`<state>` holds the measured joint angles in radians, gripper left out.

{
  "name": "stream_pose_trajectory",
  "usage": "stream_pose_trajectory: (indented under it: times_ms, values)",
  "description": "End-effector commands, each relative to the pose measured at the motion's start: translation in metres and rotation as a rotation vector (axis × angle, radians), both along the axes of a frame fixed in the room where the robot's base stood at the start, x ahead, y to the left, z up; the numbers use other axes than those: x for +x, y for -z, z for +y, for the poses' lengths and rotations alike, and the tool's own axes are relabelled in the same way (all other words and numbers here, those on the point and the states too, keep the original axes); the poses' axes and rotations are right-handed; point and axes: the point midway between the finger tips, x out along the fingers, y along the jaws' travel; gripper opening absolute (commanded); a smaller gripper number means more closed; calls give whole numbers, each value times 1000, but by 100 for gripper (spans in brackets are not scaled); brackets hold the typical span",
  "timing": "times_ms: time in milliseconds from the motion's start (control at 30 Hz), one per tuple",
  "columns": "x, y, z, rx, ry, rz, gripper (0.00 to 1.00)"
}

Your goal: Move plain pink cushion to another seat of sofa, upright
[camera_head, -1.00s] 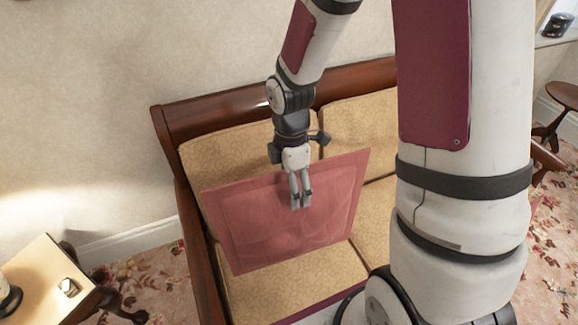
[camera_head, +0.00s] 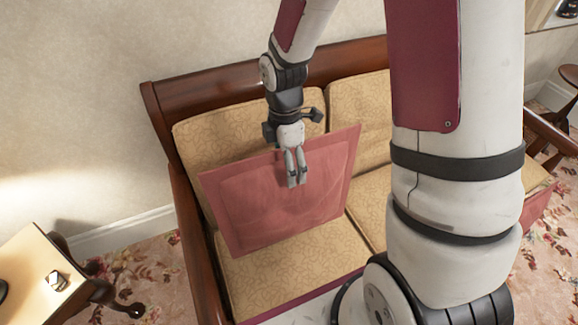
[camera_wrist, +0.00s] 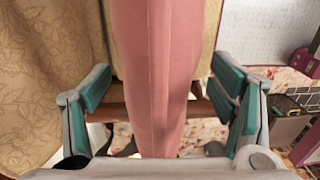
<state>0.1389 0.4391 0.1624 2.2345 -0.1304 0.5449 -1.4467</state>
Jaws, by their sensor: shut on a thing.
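The plain pink cushion (camera_head: 255,205) is held roughly upright, a little tilted, over the left seat of the sofa (camera_head: 285,268), in front of its left backrest. My gripper (camera_head: 296,180) is shut on the cushion's top edge near its middle. In the wrist view the cushion (camera_wrist: 160,75) runs between the two teal-padded fingers. Whether its lower edge touches the seat, I cannot tell. The sofa has tan patterned cushions and a dark wooden frame. My arm hides much of its right part.
A small wooden side table (camera_head: 35,270) with a small object on it stands left of the sofa. The wooden left armrest (camera_head: 195,245) is close to the cushion. Another pink cushion (camera_head: 537,205) shows partly at the sofa's right end. A plain wall is behind.

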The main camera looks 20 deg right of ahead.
Motion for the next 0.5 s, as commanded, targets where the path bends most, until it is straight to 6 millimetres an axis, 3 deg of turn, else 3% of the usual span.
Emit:
stream_pose_trajectory:
  times_ms: [300,500]
  values:
    - [27,29,0,0,0,-1,16]
    - [25,42,0,0,1,-2,16]
